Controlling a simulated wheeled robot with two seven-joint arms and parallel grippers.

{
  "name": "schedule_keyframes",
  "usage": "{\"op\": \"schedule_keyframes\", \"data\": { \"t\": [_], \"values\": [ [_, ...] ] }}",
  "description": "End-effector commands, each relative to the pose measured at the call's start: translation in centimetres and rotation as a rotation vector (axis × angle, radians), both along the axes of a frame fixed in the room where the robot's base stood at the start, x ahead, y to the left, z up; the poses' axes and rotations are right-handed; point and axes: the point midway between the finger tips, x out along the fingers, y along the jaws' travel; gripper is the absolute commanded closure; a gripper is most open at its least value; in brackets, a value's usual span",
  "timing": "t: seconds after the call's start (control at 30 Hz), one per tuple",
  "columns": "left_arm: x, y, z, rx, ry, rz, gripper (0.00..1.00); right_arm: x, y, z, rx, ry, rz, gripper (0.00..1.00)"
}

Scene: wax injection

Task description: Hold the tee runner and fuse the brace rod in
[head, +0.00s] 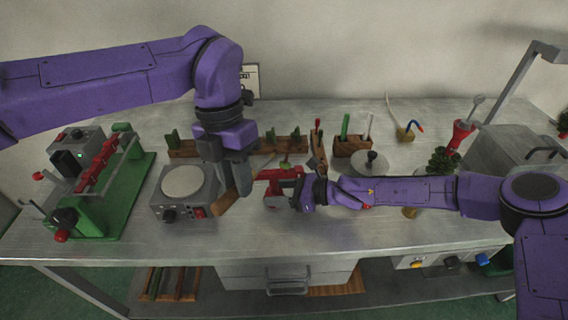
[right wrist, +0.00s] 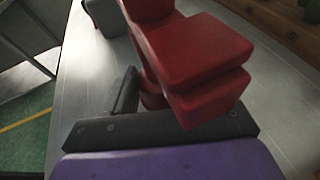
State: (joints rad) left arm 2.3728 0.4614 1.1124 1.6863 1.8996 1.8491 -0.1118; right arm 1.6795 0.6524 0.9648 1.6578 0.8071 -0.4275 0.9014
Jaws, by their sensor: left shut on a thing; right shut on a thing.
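My left gripper (head: 232,185) points down at the middle of the bench, beside the round-topped grey unit. Brown parts show at its tip; I cannot make out what it holds. My right gripper (head: 280,183) reaches in from the right, just right of the left one, with red parts at its end. In the right wrist view two thick red slabs (right wrist: 200,70) lie close together with a narrow gap. A small green piece (head: 285,163) shows above the red parts; I cannot tell whether it is held. Neither the tee runner nor the brace rod can be identified for certain.
The grey unit with a pale round plate (head: 182,182) stands close left of the grippers. A green frame with red parts (head: 95,215) is farther left. Wooden racks (head: 185,150) and a wooden holder (head: 350,148) stand behind. The front strip of the bench is clear.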

Motion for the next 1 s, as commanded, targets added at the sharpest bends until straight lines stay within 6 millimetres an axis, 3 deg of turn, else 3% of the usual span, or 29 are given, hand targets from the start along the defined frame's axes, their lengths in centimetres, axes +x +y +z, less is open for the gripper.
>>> {"op": "schedule_keyframes", "data": {
  "t": [0.33,0.37,0.4,0.43,0.77,0.87,1.0],
  "values": [
    [0.0,0.0,1.0,-0.001,0.0,-0.001,1.0,0.0,0.0,0.0,0.0,0.0,0.0,0.61],
    [0.0,0.0,1.0,0.0,0.0,-0.001,1.0,0.0,0.0,0.0,0.0,0.0,0.0,0.34],
    [0.0,0.0,1.0,-0.001,0.0,-0.001,1.0,0.0,0.0,0.0,0.0,0.0,0.0,0.21],
    [0.0,0.0,1.0,-0.001,0.0,-0.001,1.0,0.0,0.0,0.0,0.0,0.0,0.0,0.14],
    [0.0,0.0,0.9,-0.001,0.001,0.0,1.0,0.0,-0.4,0.1,0.0,-0.001,-0.002,0.14],
    [0.0,0.0,0.9,-0.001,0.001,0.0,1.0,-0.4,-1.9,0.7,0.0,-0.002,-0.003,0.14],
    [0.0,0.0,0.9,-0.001,0.001,0.0,1.0,-1.4,-5.2,1.8,0.0,-0.004,-0.005,0.14]
  ]
}}
